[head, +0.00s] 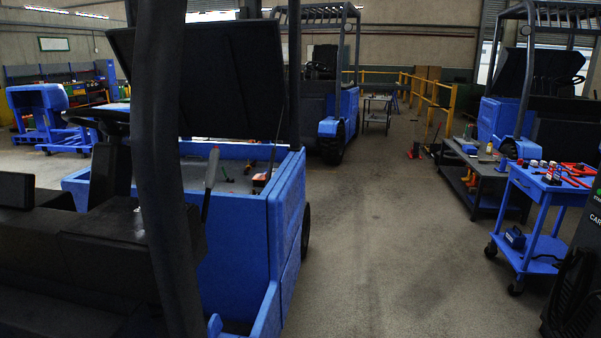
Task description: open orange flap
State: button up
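I see no thing that I can clearly make out as an orange flap. A small orange-red object (261,180) shows inside the open rear compartment of the near blue forklift (236,235); it is too small to tell what it is. The forklift's large dark cover (228,75) stands raised over this compartment. A dark post of the forklift crosses the left side of the view and hides part of it. My gripper is not in view.
A blue cart (540,205) with red tools and a dark bench (482,160) stand at the right. A dark machine (578,270) fills the lower right edge. More forklifts (338,105) and a yellow railing (432,95) are farther back. The grey floor (385,225) between is clear.

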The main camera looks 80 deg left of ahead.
aim_at(258, 177)
jog(key=i, duration=1)
jog(key=u, duration=2.75)
jog(key=i, duration=2.35)
jog(key=u, duration=1.5)
